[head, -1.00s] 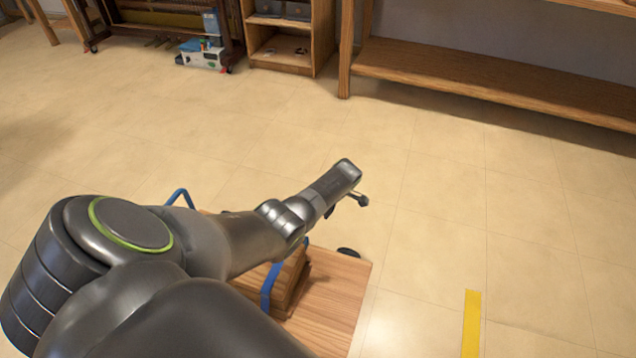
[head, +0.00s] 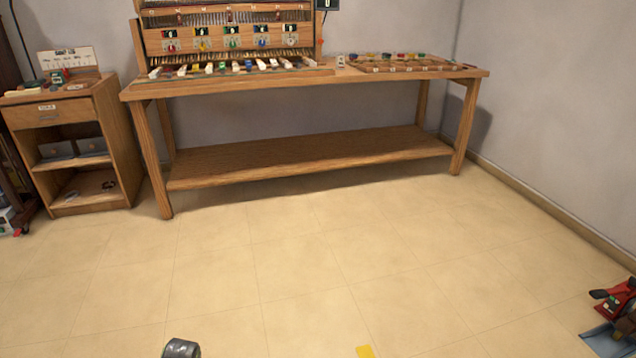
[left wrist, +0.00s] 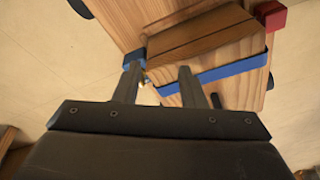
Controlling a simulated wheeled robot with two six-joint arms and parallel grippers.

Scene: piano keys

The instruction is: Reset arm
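My left gripper (left wrist: 159,72) shows in the left wrist view with its two dark fingers spread apart and nothing seen clamped between them. Beyond the fingers is a wooden block (left wrist: 205,40) with a blue strap (left wrist: 222,74) across it, on a wooden board (left wrist: 125,15). I cannot tell whether the fingers touch the block. In the head view only a small dark grey piece, probably of my arm, shows at the bottom edge. My right gripper is in neither view.
A long wooden bench (head: 300,158) with key parts stands against the back wall. A small wooden cabinet (head: 65,125) stands at its left. Red and dark items (head: 615,310) are at the lower right. The tiled floor (head: 300,260) between is mostly clear.

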